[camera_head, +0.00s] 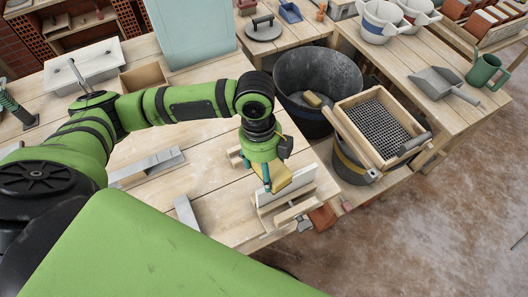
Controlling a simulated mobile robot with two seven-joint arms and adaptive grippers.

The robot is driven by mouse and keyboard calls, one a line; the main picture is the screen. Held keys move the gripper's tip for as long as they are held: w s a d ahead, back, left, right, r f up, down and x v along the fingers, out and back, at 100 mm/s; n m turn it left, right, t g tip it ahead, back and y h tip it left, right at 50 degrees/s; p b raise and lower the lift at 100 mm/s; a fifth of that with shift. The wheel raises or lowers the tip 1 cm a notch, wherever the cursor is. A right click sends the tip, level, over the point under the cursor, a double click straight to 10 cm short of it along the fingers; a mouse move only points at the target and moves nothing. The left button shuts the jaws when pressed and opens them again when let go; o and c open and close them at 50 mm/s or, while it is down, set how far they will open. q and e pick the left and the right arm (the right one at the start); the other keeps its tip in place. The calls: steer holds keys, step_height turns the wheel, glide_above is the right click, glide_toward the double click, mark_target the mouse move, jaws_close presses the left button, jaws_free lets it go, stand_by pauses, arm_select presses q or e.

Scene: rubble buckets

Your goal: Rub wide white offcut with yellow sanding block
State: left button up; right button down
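My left arm comes in from the left, and its gripper (272,182) points down near the front right part of the workbench. It is shut on the yellow sanding block (285,179), whose left part is hidden by the fingers. The wide white offcut (297,185) stands on edge in a wooden holder (293,208) at the bench's right edge. The block is close against the offcut's upper edge, on the bench side; I cannot tell if they touch. My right gripper is not in view.
A black bucket (318,75) with a yellowish piece (312,100) inside stands right of the bench. A sieve (379,125) rests on another bucket (352,166). Grey metal channels (147,165) lie on the bench.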

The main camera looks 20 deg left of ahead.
arm_select(q)
steer(key=shift+s+d+r+m+p, duration=0.1)
steer(key=shift+s+m+p, duration=0.05)
steer(key=shift+m, duration=0.35)
steer(key=shift+s+r+m+p, duration=0.1)
steer(key=shift+m+p, duration=0.05)
steer(key=shift+m, duration=0.35)
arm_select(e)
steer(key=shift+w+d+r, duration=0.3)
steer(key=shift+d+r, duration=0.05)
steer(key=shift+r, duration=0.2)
arm_select(q)
steer(key=shift+f, duration=0.15)
steer(key=shift+f, duration=0.2)
step_height(320, 180, down, 7)
steer(key=b, duration=0.3)
steer(key=shift+r+b, duration=0.2)
steer(key=shift+b, duration=0.15)
steer(key=w+d, duration=0.4)
steer(key=w, duration=0.1)
steer(key=w+d+b, duration=0.1)
steer(key=w+d, duration=0.1)
steer(key=w, duration=0.1)
steer(key=shift+d+r, duration=0.1)
steer(key=shift+w+d, duration=0.45)
steer(key=shift+w, duration=0.15)
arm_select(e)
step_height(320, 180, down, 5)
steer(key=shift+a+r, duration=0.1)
